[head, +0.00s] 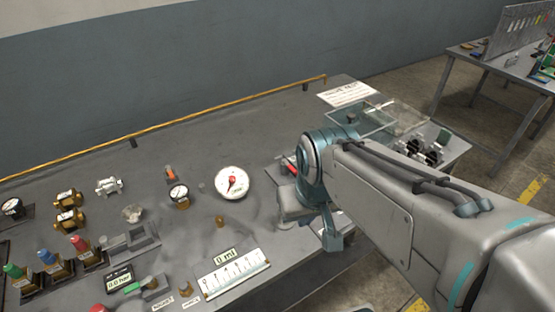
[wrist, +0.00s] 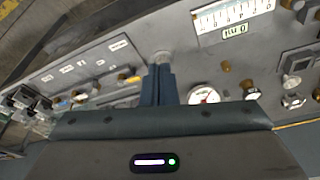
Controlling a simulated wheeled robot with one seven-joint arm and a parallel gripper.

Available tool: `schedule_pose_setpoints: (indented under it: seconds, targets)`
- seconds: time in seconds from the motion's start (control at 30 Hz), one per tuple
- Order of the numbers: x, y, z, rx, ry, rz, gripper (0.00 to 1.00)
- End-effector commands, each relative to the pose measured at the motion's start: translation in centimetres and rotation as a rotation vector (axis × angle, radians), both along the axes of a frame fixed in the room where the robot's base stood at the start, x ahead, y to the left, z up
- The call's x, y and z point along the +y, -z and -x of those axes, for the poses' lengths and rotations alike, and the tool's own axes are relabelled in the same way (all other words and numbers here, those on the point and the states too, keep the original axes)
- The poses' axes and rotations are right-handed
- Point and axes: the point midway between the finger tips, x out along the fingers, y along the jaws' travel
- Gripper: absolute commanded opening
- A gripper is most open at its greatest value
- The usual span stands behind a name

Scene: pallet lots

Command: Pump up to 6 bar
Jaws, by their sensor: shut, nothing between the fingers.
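My gripper (head: 332,241) hangs over the front part of the bench, right of the large white dial gauge (head: 233,182). A small digital display (head: 118,280) appears to read 0.0 bar. The pump handle cannot be identified with certainty.
A white ruled scale (head: 234,274) with a 0 ml label lies in front. Valves with red, blue and green caps (head: 48,258) stand at left. A clear cover (head: 378,120) is behind my arm. A second table (head: 480,66) stands far right.

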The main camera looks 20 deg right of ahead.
Motion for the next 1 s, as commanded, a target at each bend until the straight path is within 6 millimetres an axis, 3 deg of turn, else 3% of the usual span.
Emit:
schedule_pose_setpoints:
  seconds: [0.17,0.4,0.6,0.8,1.0]
  targets:
    - [0.0,-1.7,-1.7,0.031,0.128,-0.036,0.00]
    - [0.0,-6.1,-7.6,0.138,0.606,-0.124,0.00]
    - [0.0,-8.4,-12.1,0.204,0.994,-0.150,0.00]
    - [0.0,-9.2,-14.4,0.229,1.206,-0.151,0.00]
    - [0.0,-9.3,-14.7,0.233,1.250,-0.150,0.00]
